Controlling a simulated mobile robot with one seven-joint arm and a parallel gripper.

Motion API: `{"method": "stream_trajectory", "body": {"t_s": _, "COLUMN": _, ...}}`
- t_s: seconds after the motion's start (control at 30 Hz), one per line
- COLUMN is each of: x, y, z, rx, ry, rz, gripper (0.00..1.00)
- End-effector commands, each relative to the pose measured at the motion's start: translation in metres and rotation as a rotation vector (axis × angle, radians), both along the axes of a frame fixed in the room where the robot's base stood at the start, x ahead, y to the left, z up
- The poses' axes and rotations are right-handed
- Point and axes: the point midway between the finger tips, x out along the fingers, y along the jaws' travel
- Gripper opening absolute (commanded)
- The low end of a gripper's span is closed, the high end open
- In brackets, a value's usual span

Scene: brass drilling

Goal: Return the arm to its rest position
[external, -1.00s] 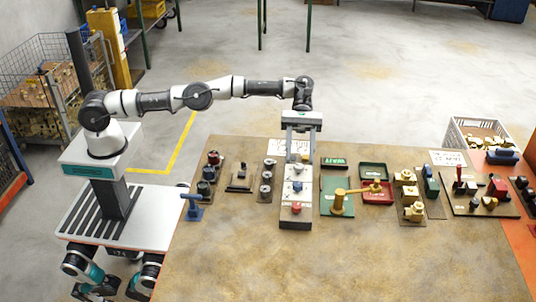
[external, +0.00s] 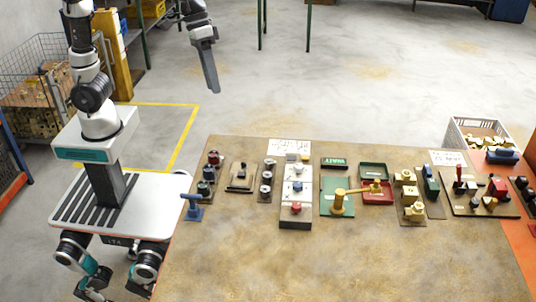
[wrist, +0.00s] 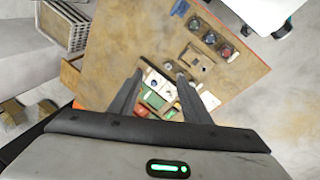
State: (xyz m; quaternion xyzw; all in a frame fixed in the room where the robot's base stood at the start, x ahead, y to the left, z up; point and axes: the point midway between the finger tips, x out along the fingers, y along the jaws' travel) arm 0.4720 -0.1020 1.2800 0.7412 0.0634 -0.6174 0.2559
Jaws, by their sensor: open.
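My gripper (external: 211,80) hangs in the air at the upper middle of the external view, beyond the far edge of the worktable (external: 240,260). It holds nothing. In the wrist view its two fingers (wrist: 157,88) stand apart, with the tabletop seen far below between them. My arm stands folded upward over my base, and its top runs out of the external view. A grey control panel (external: 296,214) with a red button lies on the table, clear of the gripper.
Fixtures line the table's far side, among them a blue clamp-like piece (external: 193,208), a green tray (external: 336,196) and a brass handle piece (external: 338,203). A crate of brass parts (external: 480,135) stands at right. Wire cages stand behind my base.

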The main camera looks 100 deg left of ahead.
Motion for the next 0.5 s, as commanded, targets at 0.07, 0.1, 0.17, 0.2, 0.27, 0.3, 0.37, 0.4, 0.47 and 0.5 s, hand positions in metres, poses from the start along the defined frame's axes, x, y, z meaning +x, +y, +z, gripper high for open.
{"method": "stream_trajectory", "body": {"t_s": 0.07, "x": -0.04, "y": 0.02, "z": 0.015, "rx": 0.081, "ry": -0.068, "rz": -0.057, "gripper": 0.44}}
{"method": "stream_trajectory", "body": {"t_s": 0.1, "x": -0.059, "y": 0.031, "z": 0.017, "rx": 0.119, "ry": -0.097, "rz": -0.089, "gripper": 0.44}}
{"method": "stream_trajectory", "body": {"t_s": 0.17, "x": -0.087, "y": 0.046, "z": 0.017, "rx": 0.174, "ry": -0.139, "rz": -0.137, "gripper": 0.44}}
{"method": "stream_trajectory", "body": {"t_s": 0.2, "x": -0.104, "y": 0.056, "z": 0.016, "rx": 0.208, "ry": -0.165, "rz": -0.168, "gripper": 0.44}}
{"method": "stream_trajectory", "body": {"t_s": 0.27, "x": -0.129, "y": 0.069, "z": 0.011, "rx": 0.252, "ry": -0.201, "rz": -0.214, "gripper": 0.44}}
{"method": "stream_trajectory", "body": {"t_s": 0.3, "x": -0.144, "y": 0.077, "z": 0.007, "rx": 0.28, "ry": -0.223, "rz": -0.243, "gripper": 0.44}}
{"method": "stream_trajectory", "body": {"t_s": 0.37, "x": -0.163, "y": 0.086, "z": 0.0, "rx": 0.313, "ry": -0.249, "rz": -0.283, "gripper": 0.44}}
{"method": "stream_trajectory", "body": {"t_s": 0.4, "x": -0.174, "y": 0.091, "z": -0.005, "rx": 0.33, "ry": -0.263, "rz": -0.306, "gripper": 0.44}}
{"method": "stream_trajectory", "body": {"t_s": 0.47, "x": -0.186, "y": 0.096, "z": -0.012, "rx": 0.352, "ry": -0.28, "rz": -0.335, "gripper": 0.44}}
{"method": "stream_trajectory", "body": {"t_s": 0.5, "x": -0.191, "y": 0.098, "z": -0.016, "rx": 0.363, "ry": -0.289, "rz": -0.35, "gripper": 0.44}}
